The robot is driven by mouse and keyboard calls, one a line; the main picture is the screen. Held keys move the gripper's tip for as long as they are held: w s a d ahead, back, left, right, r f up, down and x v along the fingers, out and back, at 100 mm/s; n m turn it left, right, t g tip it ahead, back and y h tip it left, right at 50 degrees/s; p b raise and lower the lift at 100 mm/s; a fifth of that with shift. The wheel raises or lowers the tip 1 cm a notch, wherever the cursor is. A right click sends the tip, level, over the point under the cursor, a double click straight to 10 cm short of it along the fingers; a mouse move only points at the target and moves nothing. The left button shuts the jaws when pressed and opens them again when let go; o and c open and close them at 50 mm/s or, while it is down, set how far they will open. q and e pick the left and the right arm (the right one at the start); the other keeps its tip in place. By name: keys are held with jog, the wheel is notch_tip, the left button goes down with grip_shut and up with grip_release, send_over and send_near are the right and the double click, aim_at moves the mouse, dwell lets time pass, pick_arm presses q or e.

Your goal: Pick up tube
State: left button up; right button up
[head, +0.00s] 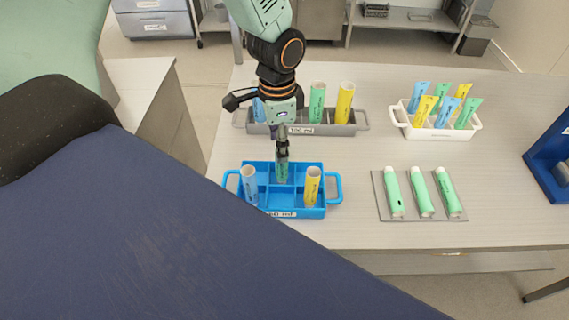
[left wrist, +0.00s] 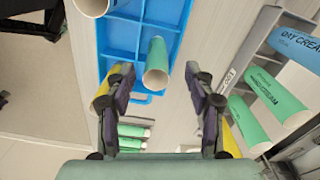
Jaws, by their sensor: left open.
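The blue tray (head: 292,210) stands near the front of the table with a blue tube (head: 249,184) at its left, a green tube (head: 282,174) in the middle and a yellow tube (head: 312,186) at its right. My left gripper (head: 282,154) points down over the green tube and hides part of it. In the left wrist view, the left gripper (left wrist: 162,78) is open, and the open-ended green tube (left wrist: 157,67) shows between its fingers. I cannot tell whether they touch. The yellow tube (left wrist: 101,88) is partly behind one finger. My right gripper is not seen.
A grey tray (head: 322,130) with larger tubes stands behind the blue tray. A white tray (head: 450,132) with several small tubes is at the back right. Three green tubes lie on a grey plate (head: 420,214). A blue container (head: 540,160) is at the right edge.

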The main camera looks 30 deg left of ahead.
aim_at(282, 165)
pick_arm(q)
jog(key=f, duration=0.6)
jog(key=shift+s+d+f, duration=0.1)
jog(key=shift+d+f, duration=0.25)
jog(key=shift+f, duration=0.05)
jog(key=shift+c, duration=0.6)
jog(key=c, duration=0.7)
